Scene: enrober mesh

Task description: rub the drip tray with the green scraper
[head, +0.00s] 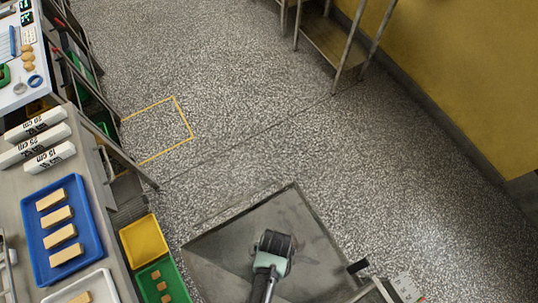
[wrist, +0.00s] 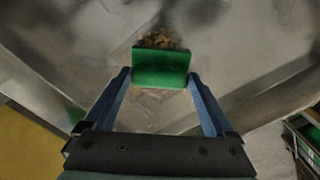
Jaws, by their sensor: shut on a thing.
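The drip tray (head: 222,262) is a wide grey metal tray at the bottom middle of the head view. It also fills most of the wrist view (wrist: 75,55). My gripper (wrist: 159,80) is shut on the green scraper (wrist: 160,66), a small green block between the blue fingertips. Brown residue (wrist: 162,40) lies on the tray just beyond the scraper's far edge. In the head view my arm's end covers part of the tray and hides the scraper. I cannot tell whether the scraper touches the tray.
A counter on the left holds a blue tray (head: 43,238) of tan bars and white labelled blocks (head: 38,140). A yellow tray (head: 144,241) and a green tray (head: 178,284) sit beside it. A metal rack (head: 335,45) stands at the top. The speckled floor between is clear.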

